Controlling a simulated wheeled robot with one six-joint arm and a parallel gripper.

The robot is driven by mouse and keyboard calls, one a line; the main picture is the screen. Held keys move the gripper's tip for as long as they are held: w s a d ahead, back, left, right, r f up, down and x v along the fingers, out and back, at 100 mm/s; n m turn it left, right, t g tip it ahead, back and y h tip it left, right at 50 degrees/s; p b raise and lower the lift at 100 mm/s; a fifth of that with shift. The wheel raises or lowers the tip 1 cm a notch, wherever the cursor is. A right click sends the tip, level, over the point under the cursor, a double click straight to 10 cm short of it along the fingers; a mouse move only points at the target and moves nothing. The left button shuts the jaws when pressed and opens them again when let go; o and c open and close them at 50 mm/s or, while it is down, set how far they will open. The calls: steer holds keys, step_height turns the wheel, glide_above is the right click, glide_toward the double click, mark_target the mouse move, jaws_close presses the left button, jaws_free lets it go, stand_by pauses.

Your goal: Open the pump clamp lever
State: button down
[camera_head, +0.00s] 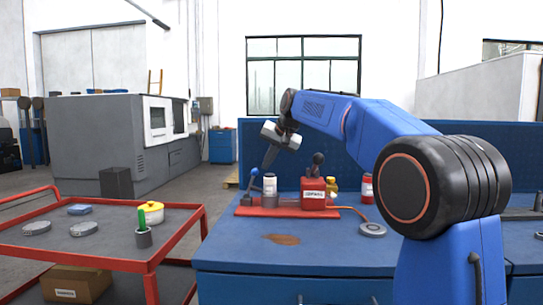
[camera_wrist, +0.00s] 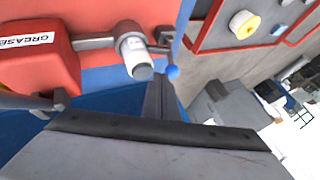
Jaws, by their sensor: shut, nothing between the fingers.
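The pump stands on a red base plate (camera_head: 285,211) on the blue bench. It has a red box (camera_head: 313,194) with a white label, reading "GREASE" in the wrist view (camera_wrist: 25,41), and a grey-and-white cylinder (camera_head: 270,187). A small lever with a blue ball knob (camera_head: 254,172) stands at the left end of the plate; the knob also shows in the wrist view (camera_wrist: 173,72). My gripper (camera_head: 268,166) points down just right of the knob and above the cylinder. Its fingers (camera_wrist: 159,84) are together and empty, close to the knob; contact cannot be told.
A grey round disc (camera_head: 372,230) lies right of the pump. The bench front (camera_head: 290,255) is mostly clear, apart from a brown stain.

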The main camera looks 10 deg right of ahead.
steer(key=shift+x, duration=1.2)
steer(key=shift+a, duration=0.1)
steer(key=shift+w+a+r+h, duration=0.15)
steer(key=shift+a+r+h, duration=0.05)
steer(key=shift+a+h, duration=0.2)
steer(key=w+a+r+n+g+h, duration=0.1)
steer(key=w+a+n+g+h, duration=0.1)
steer(key=a+h, duration=0.3)
steer(key=shift+w+a+r, duration=0.2)
steer(key=shift+w+a, duration=0.25)
steer(key=shift+a, duration=1.45)
